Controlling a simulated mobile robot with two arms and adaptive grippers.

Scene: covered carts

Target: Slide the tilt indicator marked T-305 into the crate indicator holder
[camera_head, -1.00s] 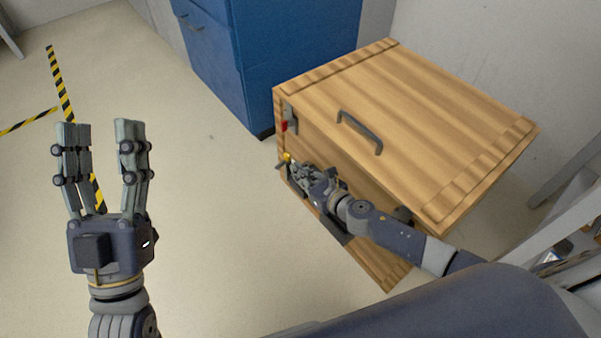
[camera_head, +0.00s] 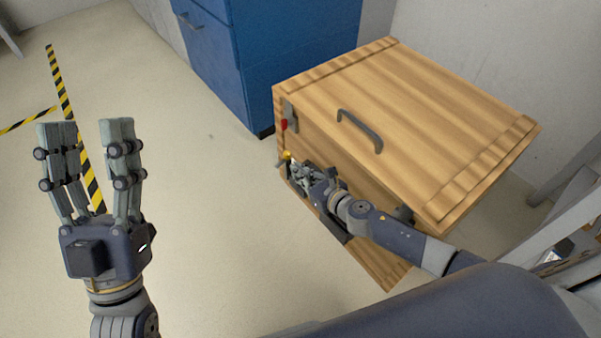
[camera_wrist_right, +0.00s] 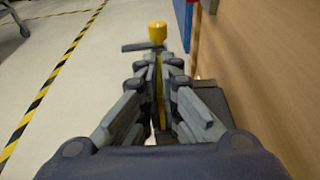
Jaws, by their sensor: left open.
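The wooden crate (camera_head: 430,120) stands on the floor at the right. My right gripper (camera_head: 297,172) is low at its front face, near the left corner. In the right wrist view my right gripper (camera_wrist_right: 155,75) has its fingers closed around a thin yellow piece with a yellow knob (camera_wrist_right: 157,32) and a dark crossbar, apparently the tilt indicator. The knob (camera_head: 286,155) also shows in the head view. No T-305 marking is readable. A grey bracket with a red part (camera_head: 284,125) is on the crate's upper left; I cannot tell whether it is the holder. My left gripper (camera_head: 88,130) is open and empty over the floor.
A blue cabinet (camera_head: 265,55) stands behind the crate at the left. A dark handle (camera_head: 360,130) is on the crate. A grey frame (camera_head: 570,230) stands at the right edge. Black and yellow tape (camera_head: 62,90) marks the floor, which is clear at left and centre.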

